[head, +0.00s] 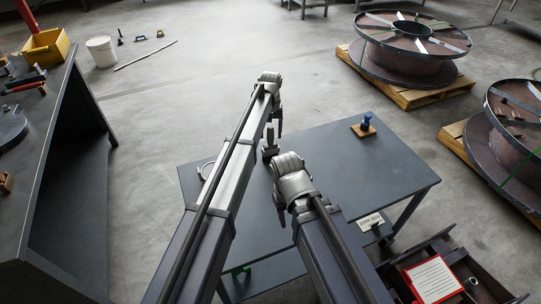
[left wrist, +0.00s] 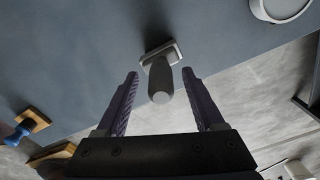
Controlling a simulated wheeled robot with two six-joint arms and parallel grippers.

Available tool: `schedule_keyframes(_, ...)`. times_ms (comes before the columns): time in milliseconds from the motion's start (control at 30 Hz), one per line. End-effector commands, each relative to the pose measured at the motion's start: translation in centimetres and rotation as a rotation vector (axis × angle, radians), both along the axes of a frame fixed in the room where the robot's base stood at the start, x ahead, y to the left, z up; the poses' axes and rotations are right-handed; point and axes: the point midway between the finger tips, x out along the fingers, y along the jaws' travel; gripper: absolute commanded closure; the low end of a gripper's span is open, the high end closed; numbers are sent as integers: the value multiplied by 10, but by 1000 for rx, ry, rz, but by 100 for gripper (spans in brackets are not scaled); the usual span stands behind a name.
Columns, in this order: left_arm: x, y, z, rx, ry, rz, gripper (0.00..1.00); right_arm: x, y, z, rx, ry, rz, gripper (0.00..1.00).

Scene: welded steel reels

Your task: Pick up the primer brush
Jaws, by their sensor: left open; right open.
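A grey tool with an upright rounded handle and a flat rectangular foot, which I take for the primer brush (head: 270,143), stands on the dark table (head: 335,160). It also shows in the left wrist view (left wrist: 160,80), handle end toward the camera. My left gripper (head: 279,126) is open in the head view, close by the tool. In the left wrist view its fingers (left wrist: 159,74) lie on either side of the handle, with gaps on both sides. My right gripper (head: 281,214) is lower, partly hidden by its arm, open and away from the tool.
A blue-knobbed wooden block (head: 365,125) stands near the table's back right; it shows in the left wrist view (left wrist: 20,132). A round pale item (head: 206,170) lies at the table's left. Steel reels on pallets (head: 420,95) stand right.

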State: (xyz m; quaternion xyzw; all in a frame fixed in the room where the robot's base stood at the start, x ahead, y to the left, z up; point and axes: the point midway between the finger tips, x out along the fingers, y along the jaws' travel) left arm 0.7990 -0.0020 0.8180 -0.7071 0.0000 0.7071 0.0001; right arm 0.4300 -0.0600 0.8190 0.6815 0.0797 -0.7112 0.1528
Motion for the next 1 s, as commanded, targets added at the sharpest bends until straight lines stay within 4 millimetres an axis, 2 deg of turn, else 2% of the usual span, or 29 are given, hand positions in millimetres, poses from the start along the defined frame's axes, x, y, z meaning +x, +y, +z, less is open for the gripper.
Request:
schedule_keyframes(33, 0, 1, -13, 0, 0, 0, 30, 0, 0, -13, 0, 0, 0, 50)
schedule_keyframes(100, 0, 1, -18, 0, 0, 0, 30, 0, 0, -18, 0, 0, 0, 50)
schedule_keyframes(400, 0, 1, -17, 0, 0, 0, 31, 0, 0, -17, 0, 0, 0, 50)
schedule_keyframes(1000, 0, 1, -17, 0, 0, 0, 99, 0, 0, -17, 0, 0, 0, 50)
